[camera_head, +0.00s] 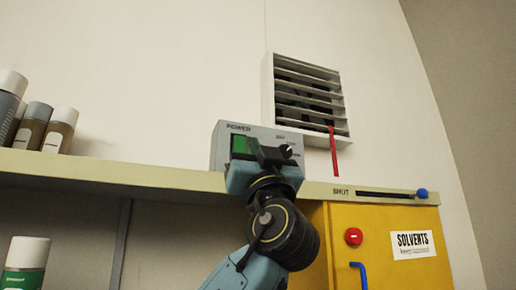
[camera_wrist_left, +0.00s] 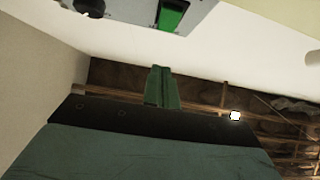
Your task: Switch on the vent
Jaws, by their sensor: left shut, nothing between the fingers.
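The vent (camera_head: 307,95) is a white slatted grille high on the wall, with a red strip (camera_head: 334,152) hanging from its lower edge. Below it, a grey control box (camera_head: 218,150) marked POWER stands on the shelf, with a green switch (camera_head: 239,145) and a dark knob (camera_head: 286,151). My left gripper (camera_head: 262,152) is in front of the box and hides part of its face. In the left wrist view the gripper's fingers (camera_wrist_left: 162,86) are together and empty, apart from the green switch (camera_wrist_left: 171,14); the knob (camera_wrist_left: 88,7) also shows there. My right gripper is not in view.
The shelf (camera_head: 110,173) runs below the box, with a slider (camera_head: 421,193) marked SHUT on its edge. Several cans (camera_head: 59,130) stand at the left. A yellow SOLVENTS cabinet (camera_head: 385,270) with a red button (camera_head: 353,236) and blue handle (camera_head: 361,273) is below right.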

